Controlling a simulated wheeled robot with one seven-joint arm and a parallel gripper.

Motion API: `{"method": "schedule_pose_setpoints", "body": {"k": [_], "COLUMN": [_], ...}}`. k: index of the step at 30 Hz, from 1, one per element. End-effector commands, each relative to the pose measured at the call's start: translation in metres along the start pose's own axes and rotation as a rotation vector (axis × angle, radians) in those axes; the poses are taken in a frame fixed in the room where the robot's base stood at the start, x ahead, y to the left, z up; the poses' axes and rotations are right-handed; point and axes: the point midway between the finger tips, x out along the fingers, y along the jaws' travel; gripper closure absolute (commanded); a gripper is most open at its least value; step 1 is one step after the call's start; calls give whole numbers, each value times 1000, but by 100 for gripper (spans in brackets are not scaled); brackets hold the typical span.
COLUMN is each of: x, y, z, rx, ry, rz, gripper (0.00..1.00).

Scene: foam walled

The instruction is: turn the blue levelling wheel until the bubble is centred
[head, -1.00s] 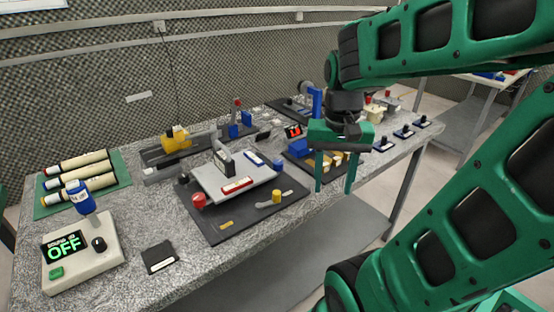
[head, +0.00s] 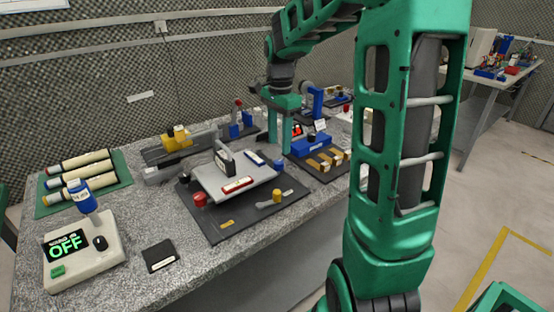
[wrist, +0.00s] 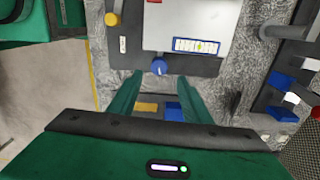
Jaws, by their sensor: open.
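The blue levelling wheel (head: 279,165) sits at the right corner of a pale grey plate (head: 213,182) on a dark base. The wrist view shows the wheel (wrist: 159,67) in line with the gap between my fingertips. My gripper (head: 279,150) points down, open and empty, close to the wheel; I cannot tell whether its fingers are at wheel height. A blue-framed vial (wrist: 196,46) lies on the plate near the wheel; its bubble is too small to place. A red-framed vial (head: 237,185) lies along the front edge. Red (head: 200,200) and yellow (head: 277,196) wheels stand at other corners.
An upright dark-framed piece (head: 226,160) stands on the plate. A dark board with a blue block (head: 310,143) and small blocks lies right of my gripper. A switch box reading OFF (head: 80,250) stands front left.

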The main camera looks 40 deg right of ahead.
Motion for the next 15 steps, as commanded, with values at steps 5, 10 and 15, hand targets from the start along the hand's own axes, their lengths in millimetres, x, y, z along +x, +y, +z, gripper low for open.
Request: {"method": "schedule_pose_setpoints", "body": {"k": [5,10,15], "x": [33,56,67], "y": [1,1,1], "z": [0,0,0], "rx": [0,0,-1], "ry": [-1,0,0], "rz": [4,2,1], "gripper": [56,56,56]}}
